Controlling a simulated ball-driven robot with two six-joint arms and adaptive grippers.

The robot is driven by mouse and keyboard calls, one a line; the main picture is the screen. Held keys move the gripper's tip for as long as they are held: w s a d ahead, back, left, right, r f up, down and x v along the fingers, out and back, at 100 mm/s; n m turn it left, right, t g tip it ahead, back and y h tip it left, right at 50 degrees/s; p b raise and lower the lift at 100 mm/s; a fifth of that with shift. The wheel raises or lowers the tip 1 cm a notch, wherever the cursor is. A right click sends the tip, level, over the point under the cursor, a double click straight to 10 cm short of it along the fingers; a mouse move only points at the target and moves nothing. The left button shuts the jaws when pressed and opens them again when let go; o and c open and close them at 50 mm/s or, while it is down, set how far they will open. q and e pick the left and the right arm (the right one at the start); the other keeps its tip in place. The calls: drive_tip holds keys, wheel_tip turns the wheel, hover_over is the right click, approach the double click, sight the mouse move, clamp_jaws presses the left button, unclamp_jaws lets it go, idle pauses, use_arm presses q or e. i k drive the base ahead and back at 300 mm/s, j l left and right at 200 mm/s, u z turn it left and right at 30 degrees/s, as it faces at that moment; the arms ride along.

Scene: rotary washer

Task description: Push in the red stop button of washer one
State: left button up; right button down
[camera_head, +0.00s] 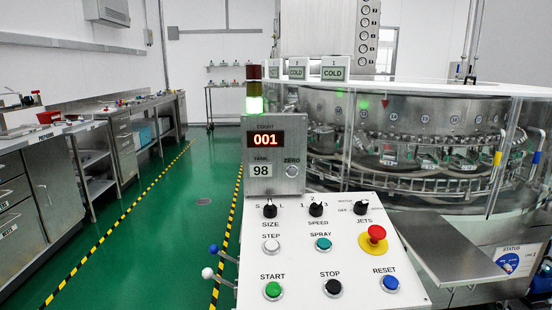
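A red mushroom-shaped button (376,233) sits on a yellow round base at the right of the white sloped control panel (300,260). It stands raised above its base; I cannot tell whether it is latched. A black button (333,287) labelled STOP is lower on the same panel, between a green START button (273,290) and a blue RESET button (390,283). Behind the panel is the round metal washer (400,125). Neither of my grippers is in view.
A counter box (272,155) reading 001 and 98 stands behind the panel. Levers with a blue knob (213,249) and a white knob (207,272) stick out at its left. A metal shelf (440,245) juts out at right. Green floor (165,230) is clear at left, beside benches.

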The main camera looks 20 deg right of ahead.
sight(377, 233)
drive_tip(key=z, duration=1.25)
